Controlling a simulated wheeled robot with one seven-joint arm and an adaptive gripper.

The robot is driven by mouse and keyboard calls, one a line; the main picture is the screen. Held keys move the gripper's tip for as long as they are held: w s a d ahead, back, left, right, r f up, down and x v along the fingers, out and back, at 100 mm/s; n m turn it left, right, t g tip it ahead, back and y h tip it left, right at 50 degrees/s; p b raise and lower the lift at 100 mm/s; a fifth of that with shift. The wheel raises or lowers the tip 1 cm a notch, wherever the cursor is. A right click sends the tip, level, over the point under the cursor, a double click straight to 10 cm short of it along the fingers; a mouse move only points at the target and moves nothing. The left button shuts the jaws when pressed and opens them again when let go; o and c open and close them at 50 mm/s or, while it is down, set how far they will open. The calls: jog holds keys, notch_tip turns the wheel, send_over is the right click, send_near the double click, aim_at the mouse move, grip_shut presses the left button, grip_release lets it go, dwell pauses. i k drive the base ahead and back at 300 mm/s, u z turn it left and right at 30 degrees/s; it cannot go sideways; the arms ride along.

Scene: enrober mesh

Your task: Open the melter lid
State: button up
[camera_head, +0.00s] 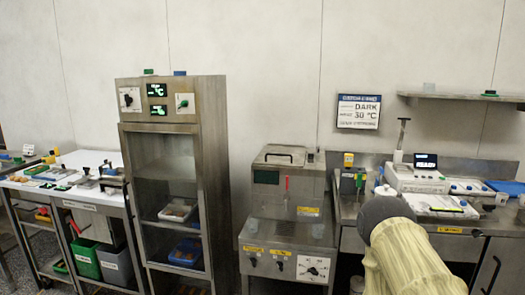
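The melter (287,200) is a boxy stainless steel unit in the middle of the head view, with a dark display and a red-handled lever on its front. Its lid (272,162) lies flat on top and looks shut, with a dark bar handle (280,155) across it. My arm, pale with a dark rounded joint, reaches up from the lower right, to the right of the melter and apart from it in the picture. My gripper cannot be made out in this view.
A tall steel cabinet (213,150) with a glass front stands left of the melter. Below the melter is a panel (316,269) with knobs. A steel counter at right carries a white device (415,179) and small items. A wall shelf (460,97) hangs above.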

aim_at(282, 151)
jog(key=u, duration=0.5)
jog(key=i, duration=0.85)
jog(key=u, duration=0.2)
